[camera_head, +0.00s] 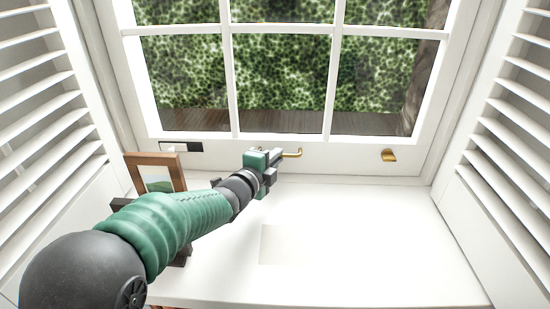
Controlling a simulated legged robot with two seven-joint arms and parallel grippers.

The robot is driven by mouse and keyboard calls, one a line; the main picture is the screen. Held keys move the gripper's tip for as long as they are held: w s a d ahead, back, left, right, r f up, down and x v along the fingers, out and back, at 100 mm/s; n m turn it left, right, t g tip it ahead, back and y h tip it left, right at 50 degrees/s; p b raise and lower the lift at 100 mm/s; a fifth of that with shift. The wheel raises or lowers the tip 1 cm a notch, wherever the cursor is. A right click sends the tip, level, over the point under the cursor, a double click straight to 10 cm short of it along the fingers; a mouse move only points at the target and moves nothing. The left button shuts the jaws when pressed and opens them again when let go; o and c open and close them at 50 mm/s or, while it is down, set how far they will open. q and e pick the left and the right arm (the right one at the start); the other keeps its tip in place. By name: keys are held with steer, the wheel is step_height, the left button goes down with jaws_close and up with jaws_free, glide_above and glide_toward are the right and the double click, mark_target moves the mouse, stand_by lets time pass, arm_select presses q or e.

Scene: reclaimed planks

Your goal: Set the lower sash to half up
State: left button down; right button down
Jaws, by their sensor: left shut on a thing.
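The lower sash (335,156) is a white, multi-pane window frame, with its bottom rail low, close to the white sill. Two brass lifts are on that rail: a left one (293,154) and a right one (389,155). My left gripper (275,162) reaches in from the left and is shut on the left brass lift, hiding part of it. The right brass lift is free. My right gripper is not in view.
A wooden picture frame (176,161) stands on the sill at the left, partly behind my left arm. The white sill (370,235) is clear at the right. Louvred shutters flank the window at left (40,110) and right (515,120).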

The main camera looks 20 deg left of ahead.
arm_select(q)
steer(key=shift+s+a+f, duration=0.1)
steer(key=shift+f, duration=0.2)
stand_by(0.4)
steer(key=p, duration=1.1)
glide_toward(274, 105)
steer(key=w+d+r, duration=0.1)
steer(key=w+d, duration=0.2)
steer(key=w, duration=0.1)
steer(key=shift+d, duration=0.1)
steer(key=c, duration=1.5)
jaws_free()
